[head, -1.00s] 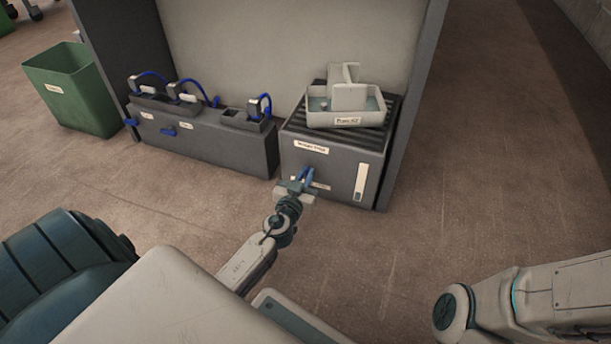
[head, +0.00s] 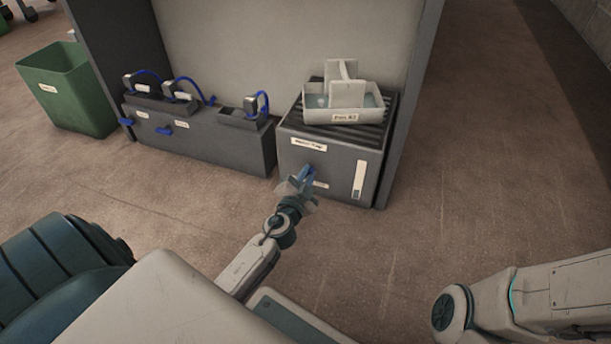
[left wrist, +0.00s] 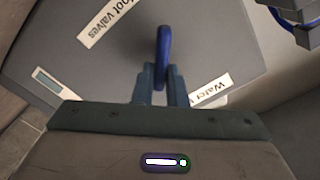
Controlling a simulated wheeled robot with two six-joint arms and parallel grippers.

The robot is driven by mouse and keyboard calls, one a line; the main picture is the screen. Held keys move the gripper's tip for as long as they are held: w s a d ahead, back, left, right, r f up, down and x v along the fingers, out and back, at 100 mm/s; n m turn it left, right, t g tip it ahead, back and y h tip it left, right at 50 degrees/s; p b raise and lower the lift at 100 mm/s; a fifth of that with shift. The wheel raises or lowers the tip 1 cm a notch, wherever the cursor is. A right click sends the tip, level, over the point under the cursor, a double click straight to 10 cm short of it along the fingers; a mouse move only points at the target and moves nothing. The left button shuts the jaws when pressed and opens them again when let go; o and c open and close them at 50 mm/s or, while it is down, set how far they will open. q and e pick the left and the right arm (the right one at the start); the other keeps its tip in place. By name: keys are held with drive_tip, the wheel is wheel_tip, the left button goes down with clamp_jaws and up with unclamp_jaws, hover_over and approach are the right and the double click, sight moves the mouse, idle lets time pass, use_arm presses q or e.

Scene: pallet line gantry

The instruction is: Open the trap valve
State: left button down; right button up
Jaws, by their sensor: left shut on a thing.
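The trap valve's blue handle (head: 309,173) is on the front of a dark grey box (head: 340,165) with a ribbed top. The handle leans in the head view. My left gripper (head: 302,183) is at the box front with its fingers shut on the handle. In the left wrist view the blue handle (left wrist: 163,55) stands between the two fingertips (left wrist: 160,80), close to labels on the box. The valve body behind the handle is hidden. My right gripper is out of view; only part of my right arm shows at lower right.
A pale tray (head: 345,115) with a label sits on the box. To its left is a long dark unit (head: 225,150) with blue cables and small blue handles. A green bin (head: 68,95) stands farther left. The floor in front and to the right is clear.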

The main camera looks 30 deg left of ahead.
use_arm(q)
drive_tip(key=m, duration=0.4)
drive_tip(key=shift+d+f+m, duration=0.2)
drive_tip(key=shift+f+m, duration=0.1)
drive_tip(key=shift+m, duration=0.1)
drive_tip(key=m, duration=0.4)
drive_tip(key=shift+d+f+m, duration=0.1)
drive_tip(key=shift+f+m, duration=0.2)
drive_tip(key=shift+f, duration=0.05)
drive_tip(key=c, duration=1.5)
unclamp_jaws()
drive_tip(key=shift+o, duration=0.2)
drive_tip(key=v, duration=1)
drive_tip(key=shift+s, duration=0.4)
drive_tip(key=shift+s, duration=0.1)
